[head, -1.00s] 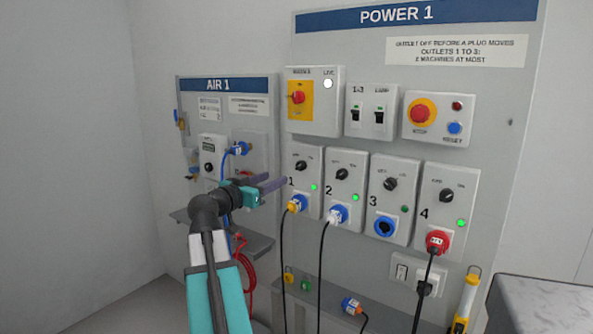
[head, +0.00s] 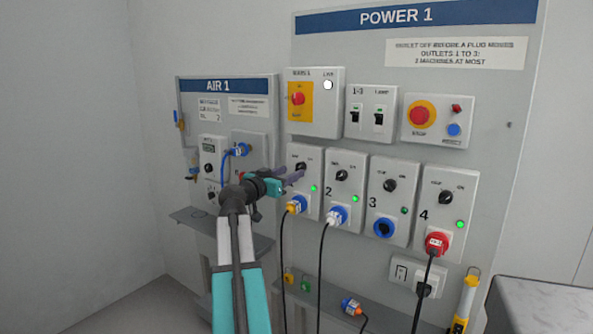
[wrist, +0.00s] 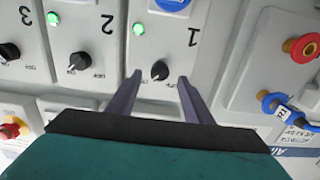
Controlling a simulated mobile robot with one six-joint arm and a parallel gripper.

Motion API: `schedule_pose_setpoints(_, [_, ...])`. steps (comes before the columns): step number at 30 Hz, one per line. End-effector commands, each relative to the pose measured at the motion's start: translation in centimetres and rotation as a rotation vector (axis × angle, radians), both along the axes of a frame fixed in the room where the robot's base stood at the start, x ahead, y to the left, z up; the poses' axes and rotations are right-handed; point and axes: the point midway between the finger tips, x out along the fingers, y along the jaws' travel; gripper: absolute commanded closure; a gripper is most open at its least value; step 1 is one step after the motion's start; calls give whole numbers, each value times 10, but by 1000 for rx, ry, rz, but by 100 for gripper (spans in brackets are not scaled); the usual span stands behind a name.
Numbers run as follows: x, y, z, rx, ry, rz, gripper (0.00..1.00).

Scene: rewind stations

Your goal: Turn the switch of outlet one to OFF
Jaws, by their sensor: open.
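Outlet one (head: 307,209) is the leftmost of the numbered outlets on the POWER 1 panel. Its black rotary switch (wrist: 159,70) shows in the wrist view between my open fingers; in the head view the switch (head: 300,167) is partly hidden by my gripper. Outlet one's lamp (wrist: 138,29) glows green. A yellow-and-blue plug (head: 297,205) with a black cable sits in its socket. My gripper (wrist: 158,80) is open, with one finger on each side of the switch. I cannot tell whether the fingers touch it.
Outlet two's switch (wrist: 80,62) is beside it, with a white-and-blue plug (head: 337,216) below. The AIR 1 panel (head: 225,100) stands to the left. A main switch box (head: 318,118) is above. Cables hang below the sockets.

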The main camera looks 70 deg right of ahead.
Motion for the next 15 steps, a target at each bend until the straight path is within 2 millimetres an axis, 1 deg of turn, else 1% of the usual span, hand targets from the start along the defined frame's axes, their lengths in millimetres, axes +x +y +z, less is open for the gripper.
schedule_pose_setpoints(1, [-1, -9, 1, 0, 0, -1, 54])
schedule_pose_setpoints(6, [-6, -27, 1, 0, 0, -1, 54])
schedule_pose_setpoints(10, [-9, -37, 1, 0, 0, -1, 54])
schedule_pose_setpoints(15, [-11, -42, 0, 0, 0, -1, 54])
